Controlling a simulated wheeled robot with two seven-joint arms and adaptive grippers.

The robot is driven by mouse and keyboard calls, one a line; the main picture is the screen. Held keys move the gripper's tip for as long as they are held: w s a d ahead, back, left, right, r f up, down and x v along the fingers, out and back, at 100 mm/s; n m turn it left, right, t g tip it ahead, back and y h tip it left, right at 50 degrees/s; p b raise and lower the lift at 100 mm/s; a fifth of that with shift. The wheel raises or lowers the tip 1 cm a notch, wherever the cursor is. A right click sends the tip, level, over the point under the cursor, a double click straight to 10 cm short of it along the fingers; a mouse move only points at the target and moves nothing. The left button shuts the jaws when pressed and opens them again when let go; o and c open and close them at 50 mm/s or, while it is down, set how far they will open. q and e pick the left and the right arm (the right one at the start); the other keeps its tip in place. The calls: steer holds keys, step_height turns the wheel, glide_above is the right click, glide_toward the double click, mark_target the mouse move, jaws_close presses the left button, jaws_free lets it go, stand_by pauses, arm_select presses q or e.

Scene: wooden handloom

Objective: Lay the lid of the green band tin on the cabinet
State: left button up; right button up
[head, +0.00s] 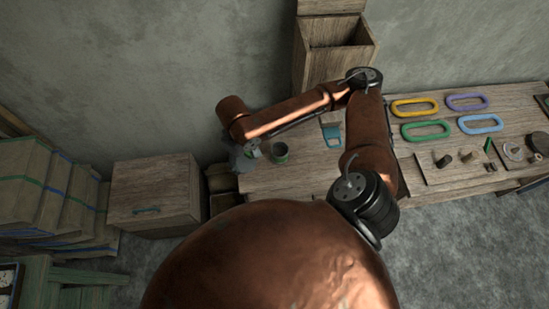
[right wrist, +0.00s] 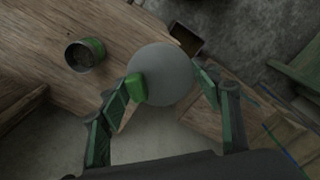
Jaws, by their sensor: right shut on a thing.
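The tin (head: 280,153) stands open on the left end of the wooden bench, with a green band around it. It also shows in the right wrist view (right wrist: 84,53), its dark inside visible. My right gripper (head: 246,154) is shut on the lid (right wrist: 162,72), a round grey disc with a green piece at its edge. The gripper holds the lid just left of the tin, apart from it, near the bench's left end. The cabinet (head: 150,193), a wooden box with a blue-green handle, stands left of the bench, its top bare. My left gripper is not in view.
The bench (head: 258,183) carries several coloured loops, such as a yellow one (head: 414,107), and small parts at the right. A tall wooden box (head: 335,62) stands behind. Dark crates (head: 220,181) fill the gap beside the cabinet. Banded boards (head: 62,190) lean at far left.

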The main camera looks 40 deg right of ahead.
steer(key=s+f+n+p, duration=0.3)
steer(key=s+f+n, duration=0.2)
steer(key=s+f, duration=0.1)
steer(key=n, duration=0.3)
glide_above(255, 173)
steer(key=f, duration=1.1)
steer(key=shift+s+a+f+p, duration=0.2)
steer(key=shift+s+f+p, duration=0.1)
steer(key=shift+p, duration=0.1)
steer(key=shift+w+d+f, duration=0.1)
steer(key=shift+w+f, duration=0.25)
steer(key=shift+f, duration=0.2)
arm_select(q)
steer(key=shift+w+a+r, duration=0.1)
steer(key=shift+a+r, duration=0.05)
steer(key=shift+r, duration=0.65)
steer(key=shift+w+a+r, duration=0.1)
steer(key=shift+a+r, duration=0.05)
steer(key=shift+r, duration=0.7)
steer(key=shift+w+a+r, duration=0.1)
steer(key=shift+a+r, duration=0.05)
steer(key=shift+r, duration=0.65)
arm_select(e)
steer(key=shift+f, duration=1.45)
steer(key=shift+f, duration=0.1)
steer(key=o, duration=1.1)
steer(key=shift+c, duration=0.2)
